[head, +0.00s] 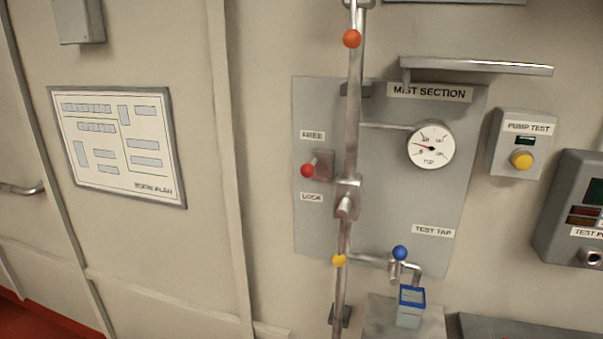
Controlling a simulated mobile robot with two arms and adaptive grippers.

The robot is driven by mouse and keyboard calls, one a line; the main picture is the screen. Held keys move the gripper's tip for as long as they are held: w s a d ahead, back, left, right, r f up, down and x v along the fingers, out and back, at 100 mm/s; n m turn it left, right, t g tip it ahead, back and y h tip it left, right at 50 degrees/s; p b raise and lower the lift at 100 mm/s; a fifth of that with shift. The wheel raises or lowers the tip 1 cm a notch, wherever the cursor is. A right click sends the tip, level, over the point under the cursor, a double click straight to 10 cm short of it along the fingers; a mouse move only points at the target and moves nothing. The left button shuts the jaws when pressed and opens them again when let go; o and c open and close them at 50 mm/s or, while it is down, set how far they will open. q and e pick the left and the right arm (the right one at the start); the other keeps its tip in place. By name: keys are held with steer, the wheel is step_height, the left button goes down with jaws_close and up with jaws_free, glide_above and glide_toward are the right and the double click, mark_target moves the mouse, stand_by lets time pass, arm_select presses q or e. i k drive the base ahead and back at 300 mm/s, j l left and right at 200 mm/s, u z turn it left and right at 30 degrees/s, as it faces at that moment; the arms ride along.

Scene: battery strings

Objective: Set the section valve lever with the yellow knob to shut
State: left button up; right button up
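The yellow knob (339,260) shows low on the vertical pipe (352,130), in front of the grey MIST SECTION panel (400,210). It lies below the valve body (346,200). Its lever appears to hang down from that valve, roughly in line with the pipe, but the lever is hard to tell from the pipe behind it. Neither of my grippers is in the head view.
A red knob (307,170) sits between the FREE and LOCK labels. An orange knob (352,38) is higher on the pipe. A blue knob (400,253) tops the test tap, above a blue-rimmed container (410,308). A gauge (430,145) and shelf (480,66) are right.

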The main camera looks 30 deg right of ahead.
mark_target(338, 259)
steer(key=l+z, duration=0.2)
steer(key=z, duration=0.95)
